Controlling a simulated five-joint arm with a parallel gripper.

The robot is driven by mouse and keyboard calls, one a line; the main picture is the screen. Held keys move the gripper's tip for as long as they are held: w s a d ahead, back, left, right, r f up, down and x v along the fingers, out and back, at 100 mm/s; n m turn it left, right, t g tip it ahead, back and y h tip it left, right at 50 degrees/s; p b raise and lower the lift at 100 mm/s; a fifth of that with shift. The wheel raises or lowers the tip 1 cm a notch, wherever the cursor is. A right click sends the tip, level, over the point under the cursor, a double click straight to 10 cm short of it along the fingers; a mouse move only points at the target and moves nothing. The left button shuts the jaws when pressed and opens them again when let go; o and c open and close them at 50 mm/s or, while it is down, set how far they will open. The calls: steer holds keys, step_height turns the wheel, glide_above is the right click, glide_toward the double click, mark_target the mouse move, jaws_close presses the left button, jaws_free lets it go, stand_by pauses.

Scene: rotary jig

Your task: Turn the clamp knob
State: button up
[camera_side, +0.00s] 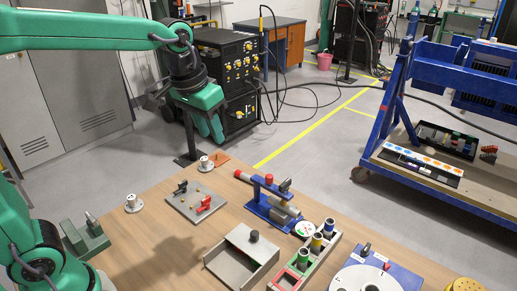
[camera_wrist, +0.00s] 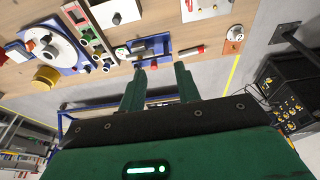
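A blue clamp fixture (camera_side: 268,203) stands on the wooden table, with a grey cylinder lying in it. A red-tipped handle (camera_side: 241,174) sticks out at its left, a small red knob (camera_side: 269,178) sits on top and a dark knob (camera_side: 285,185) is at its right; I cannot tell which is the clamp knob. In the wrist view the blue fixture (camera_wrist: 150,45) lies beyond my fingertips, its red-tipped handle (camera_wrist: 191,50) to the right. My gripper (camera_wrist: 158,68) is open and empty. In the side view my gripper (camera_side: 208,132) hangs above and behind the table, apart from the fixture.
A grey plate with a red toggle clamp (camera_side: 205,203) lies left of the fixture. A grey tray (camera_side: 240,262), a rack of coloured cylinders (camera_side: 305,258) and a blue rotary jig (camera_side: 375,278) stand in front. A blue cart (camera_side: 398,72) and black cabinet (camera_side: 232,72) stand behind.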

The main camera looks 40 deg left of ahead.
steer(key=w+d+f+g, duration=0.25)
steer(key=w+d, duration=0.25)
steer(key=w, duration=0.3)
glide_above(285, 182)
steer(key=shift+g, duration=0.25)
step_height(285, 182, down, 7)
steer(key=shift+r, duration=0.2)
steer(key=shift+f, duration=0.1)
steer(key=shift+f, duration=3.8)
jaws_close()
